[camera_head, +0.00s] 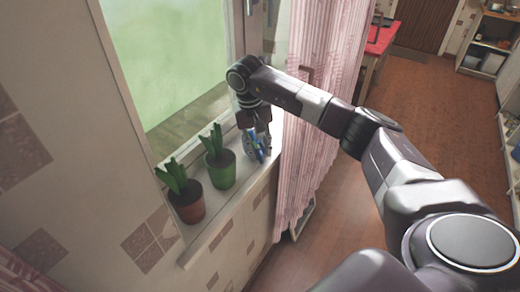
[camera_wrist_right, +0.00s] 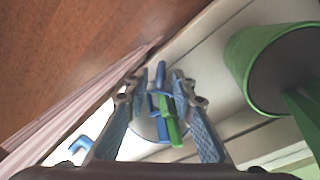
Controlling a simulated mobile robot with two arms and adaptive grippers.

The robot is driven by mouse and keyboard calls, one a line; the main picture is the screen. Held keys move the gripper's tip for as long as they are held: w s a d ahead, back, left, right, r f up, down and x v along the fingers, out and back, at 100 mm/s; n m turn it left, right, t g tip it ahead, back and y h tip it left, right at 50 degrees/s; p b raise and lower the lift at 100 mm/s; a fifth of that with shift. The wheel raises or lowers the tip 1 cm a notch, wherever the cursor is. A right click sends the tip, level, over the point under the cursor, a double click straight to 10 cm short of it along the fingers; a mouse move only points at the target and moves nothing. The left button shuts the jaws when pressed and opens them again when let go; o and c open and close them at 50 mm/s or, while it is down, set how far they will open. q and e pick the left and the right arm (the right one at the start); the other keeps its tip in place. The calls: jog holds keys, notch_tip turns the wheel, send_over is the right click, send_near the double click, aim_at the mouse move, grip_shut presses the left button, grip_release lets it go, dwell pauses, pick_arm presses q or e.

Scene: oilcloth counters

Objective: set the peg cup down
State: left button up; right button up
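The peg cup (camera_wrist_right: 147,130) is pale, with blue and green pegs standing in it. In the right wrist view it sits between the two fingers of my right gripper (camera_wrist_right: 160,82), which look closed on its sides. In the head view the right gripper (camera_head: 257,138) reaches down over the far end of the windowsill (camera_head: 222,217), with the cup's blue and green pegs (camera_head: 258,152) showing at its fingers. The cup is at or just above the sill; the fingers hide whether its base touches. My left gripper is not in view.
A green pot (camera_head: 220,171) with a plant stands on the sill close to the cup, and a brown pot (camera_head: 188,204) stands nearer. The window is behind them. A pink curtain (camera_head: 318,110) hangs just right of the gripper. The sill's edge drops to the floor.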

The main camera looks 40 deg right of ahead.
jog(key=shift+r, duration=0.15)
notch_tip(320, 180, up, 12)
jog(key=a+b, duration=0.1)
jog(key=b, duration=0.1)
jog(key=shift+w+a, duration=0.25)
jog(key=shift+a, duration=0.05)
jog(key=shift+f, duration=0.2)
